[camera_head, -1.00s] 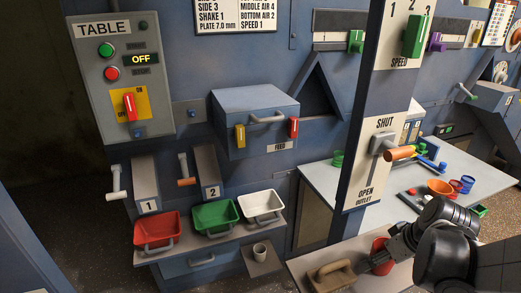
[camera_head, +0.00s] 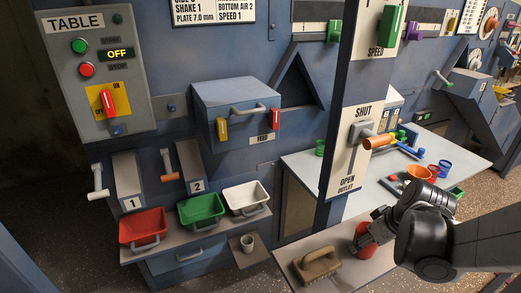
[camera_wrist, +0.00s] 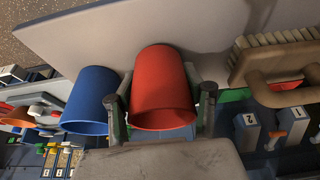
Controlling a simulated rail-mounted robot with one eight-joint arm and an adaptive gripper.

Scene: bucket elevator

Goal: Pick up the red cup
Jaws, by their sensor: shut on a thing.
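The red cup (camera_head: 364,241) is at the front bench in the head view, to the right of the scrubbing brush. In the wrist view the red cup (camera_wrist: 162,88) fills the middle, its mouth towards the camera. My gripper (camera_head: 370,236) is shut on the cup. One finger lies on each side of it, and my gripper also shows in the wrist view (camera_wrist: 160,108). I cannot tell whether the cup's base touches the bench. The far side of the cup is hidden.
A blue cup (camera_wrist: 92,101) stands close beside the red cup in the wrist view. The brush (camera_head: 316,265) lies to the left. A post with an outlet lever (camera_head: 378,141) rises behind. Red, green and white tubs (camera_head: 142,228) sit on a ledge at left.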

